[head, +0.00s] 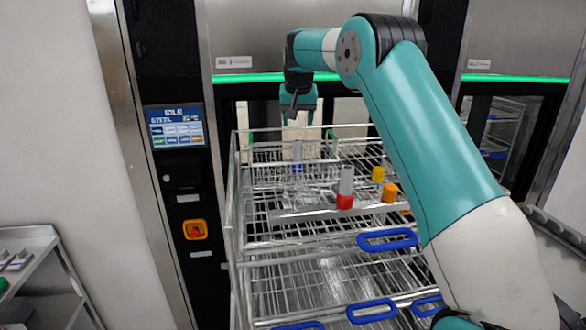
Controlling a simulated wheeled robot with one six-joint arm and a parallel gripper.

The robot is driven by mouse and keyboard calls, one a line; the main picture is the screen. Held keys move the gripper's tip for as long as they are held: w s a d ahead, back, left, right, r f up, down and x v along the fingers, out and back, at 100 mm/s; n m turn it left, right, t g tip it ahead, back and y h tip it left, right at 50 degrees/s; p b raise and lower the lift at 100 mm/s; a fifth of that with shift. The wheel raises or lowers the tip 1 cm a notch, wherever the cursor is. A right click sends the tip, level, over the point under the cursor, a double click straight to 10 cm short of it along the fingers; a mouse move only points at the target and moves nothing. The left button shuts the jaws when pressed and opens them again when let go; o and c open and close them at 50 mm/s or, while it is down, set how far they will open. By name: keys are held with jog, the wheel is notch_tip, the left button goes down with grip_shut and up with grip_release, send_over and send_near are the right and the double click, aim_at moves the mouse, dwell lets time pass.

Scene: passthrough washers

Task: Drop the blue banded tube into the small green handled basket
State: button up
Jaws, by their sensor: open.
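The blue banded tube (297,152) is a grey upright tube with a blue band low down. It stands below my gripper (298,117), which is open, with a small gap seeming to lie between the fingertips and the tube's top. The small wire basket (262,176) with green handles is at the back left of the upper rack. The tube shows within the basket's outline, its lower part seen behind wire mesh. Whether its foot rests on the basket floor is hard to tell.
A grey tube with a red base (345,190) stands nearer on the rack (290,243). Yellow (377,174) and orange (389,193) blocks are to its right. Blue handles (387,240) stick out in front. A washer control panel (177,130) is at left.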

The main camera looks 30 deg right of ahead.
jog(key=v, duration=1)
jog(key=shift+s+r, duration=0.1)
jog(key=shift+r, duration=0.05)
